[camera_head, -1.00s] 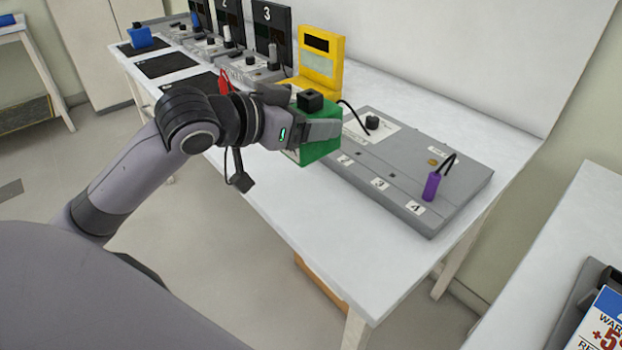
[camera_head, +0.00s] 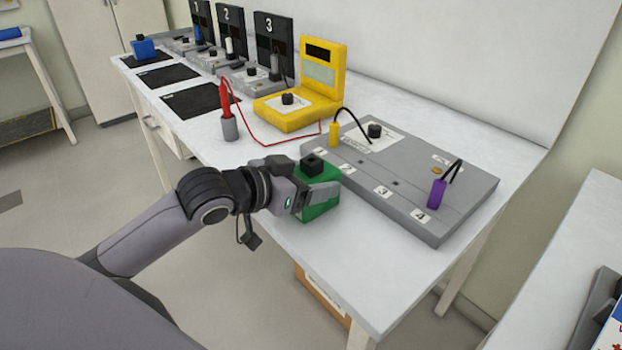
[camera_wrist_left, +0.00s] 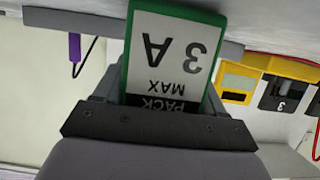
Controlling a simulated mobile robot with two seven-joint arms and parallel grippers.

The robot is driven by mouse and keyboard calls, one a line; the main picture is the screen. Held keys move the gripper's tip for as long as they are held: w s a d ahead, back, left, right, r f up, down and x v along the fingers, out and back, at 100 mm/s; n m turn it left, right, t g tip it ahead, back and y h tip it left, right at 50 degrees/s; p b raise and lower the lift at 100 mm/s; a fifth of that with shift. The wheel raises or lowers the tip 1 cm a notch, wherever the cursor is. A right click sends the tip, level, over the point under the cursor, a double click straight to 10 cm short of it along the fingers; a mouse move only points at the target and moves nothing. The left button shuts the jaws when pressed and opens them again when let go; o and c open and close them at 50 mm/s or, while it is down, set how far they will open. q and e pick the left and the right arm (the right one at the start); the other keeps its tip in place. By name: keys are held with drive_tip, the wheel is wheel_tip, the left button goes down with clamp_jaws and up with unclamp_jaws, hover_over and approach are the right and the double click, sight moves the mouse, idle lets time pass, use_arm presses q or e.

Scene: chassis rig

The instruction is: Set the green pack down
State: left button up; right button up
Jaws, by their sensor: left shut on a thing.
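The green pack (camera_head: 318,186) is a green block with a black knob on top. My left gripper (camera_head: 314,197) is shut on it at the table's front edge, in front of the grey panel. I cannot tell whether the pack's underside touches the table. In the left wrist view the pack (camera_wrist_left: 128,50) shows a white label reading "3 A MAX PACK", upside down, between the fingers of my left gripper (camera_wrist_left: 160,95). My right gripper is in neither view.
The grey panel (camera_head: 440,218) with slots marked 1 to 4 has a yellow plug (camera_head: 334,134) and a purple plug (camera_head: 437,194). A yellow meter (camera_head: 322,76) and a red probe in a grey holder (camera_head: 229,128) stand behind. Front-right tabletop (camera_head: 370,270) is clear.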

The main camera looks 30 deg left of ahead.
use_arm(q)
drive_tip(key=o, duration=1.5)
drive_tip(key=shift+f, duration=0.1)
drive_tip(key=shift+r, duration=0.2)
drive_tip(key=v, duration=0.8)
drive_tip(key=shift+s+a+p, duration=0.1)
drive_tip(key=shift+s+p, duration=0.15)
drive_tip(key=shift+p, duration=0.1)
drive_tip(key=p+v, duration=0.3)
drive_tip(key=p, duration=0.2)
drive_tip(key=shift+s+r, duration=0.15)
drive_tip(key=shift+a, duration=0.1)
